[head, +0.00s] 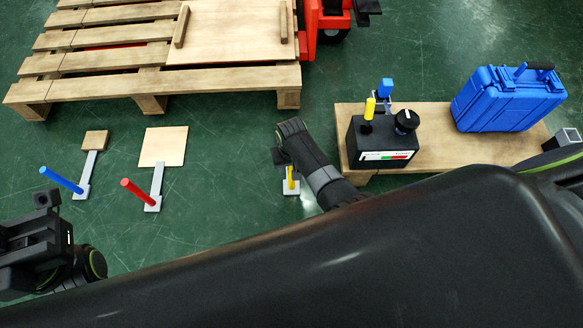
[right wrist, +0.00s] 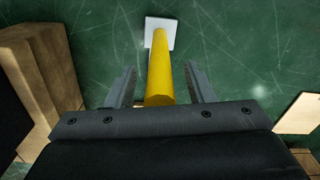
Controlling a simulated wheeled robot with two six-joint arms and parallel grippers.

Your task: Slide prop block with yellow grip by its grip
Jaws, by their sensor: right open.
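The prop block with the yellow grip stands on the green floor, mostly covered by my right arm in the head view. Its upright yellow grip (head: 290,176) and part of its pale base (head: 291,190) show there. In the right wrist view the yellow grip (right wrist: 160,66) rises from a pale foot (right wrist: 161,24) and lies between the two grey fingers. My right gripper (right wrist: 161,84) is open, with a visible gap on both sides of the grip. It also shows in the head view (head: 282,157). My left gripper (head: 38,235) is at the lower left; its fingers are unclear.
Props with a blue grip (head: 62,180) and a red grip (head: 139,192) stand left. A wooden pallet (head: 150,84) lies behind. A low wooden bench (head: 432,130) at right carries a black control box (head: 383,142) and blue case (head: 505,100). Open floor surrounds the yellow-grip prop.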

